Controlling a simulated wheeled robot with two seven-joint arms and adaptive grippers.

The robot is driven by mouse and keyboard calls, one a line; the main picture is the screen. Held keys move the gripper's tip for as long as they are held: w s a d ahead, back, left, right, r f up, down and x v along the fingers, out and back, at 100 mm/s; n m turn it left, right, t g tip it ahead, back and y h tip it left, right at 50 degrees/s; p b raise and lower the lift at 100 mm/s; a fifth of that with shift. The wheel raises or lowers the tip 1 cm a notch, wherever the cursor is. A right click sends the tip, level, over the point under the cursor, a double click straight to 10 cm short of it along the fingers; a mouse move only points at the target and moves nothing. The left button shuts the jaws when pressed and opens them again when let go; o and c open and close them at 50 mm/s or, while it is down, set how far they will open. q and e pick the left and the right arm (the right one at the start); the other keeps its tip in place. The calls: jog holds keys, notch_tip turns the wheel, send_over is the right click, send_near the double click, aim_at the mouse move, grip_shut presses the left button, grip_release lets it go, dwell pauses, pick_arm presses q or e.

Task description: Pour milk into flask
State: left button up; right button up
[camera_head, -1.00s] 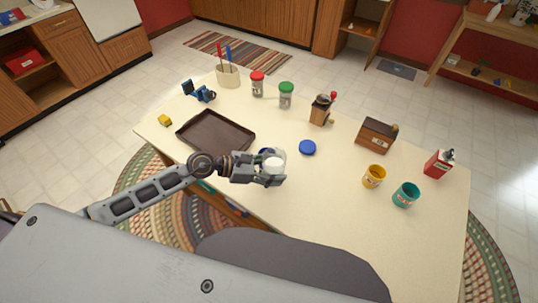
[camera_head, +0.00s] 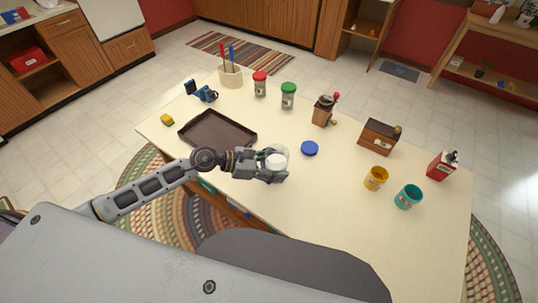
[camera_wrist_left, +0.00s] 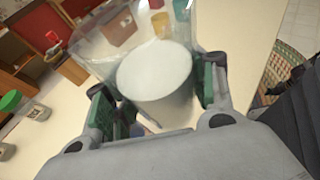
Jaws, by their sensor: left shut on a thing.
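My left gripper (camera_head: 274,166) is over the near middle part of the table, shut on a clear container with white contents (camera_head: 277,155). In the left wrist view, the container (camera_wrist_left: 158,78) sits between the two fingers. Its clear wall rises beyond the white, which looks like milk. The gripper hides part of its lower side, and I cannot tell if it touches the table. A round blue lid (camera_head: 310,148) lies flat to the right of the gripper. I cannot make out a separate flask. My right gripper is not in view.
A dark tray (camera_head: 217,130) lies left of the gripper. A red-lidded jar (camera_head: 260,84), green-lidded jar (camera_head: 288,95), grinder (camera_head: 323,110) and wooden box (camera_head: 378,138) stand behind. A yellow cup (camera_head: 376,178), teal cup (camera_head: 408,196) and red container (camera_head: 442,165) stand right. The near right table (camera_head: 330,215) is clear.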

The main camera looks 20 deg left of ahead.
pick_arm(q)
jog(key=shift+f+b, duration=0.6)
jog(key=shift+f, duration=0.25)
jog(key=shift+f+b, duration=1.05)
jog(key=shift+f, duration=0.35)
jog(key=shift+f+b, duration=0.3)
jog(key=shift+f, duration=0.05)
jog(key=shift+f+b, duration=0.4)
jog(key=shift+f, duration=0.15)
jog(key=shift+w+a+r+n+g+h+p, duration=0.3)
jog(key=shift+w+r+n+g+h, duration=0.25)
jog(key=shift+n, duration=0.55)
jog(key=shift+r, duration=0.1)
jog(key=shift+g, duration=0.25)
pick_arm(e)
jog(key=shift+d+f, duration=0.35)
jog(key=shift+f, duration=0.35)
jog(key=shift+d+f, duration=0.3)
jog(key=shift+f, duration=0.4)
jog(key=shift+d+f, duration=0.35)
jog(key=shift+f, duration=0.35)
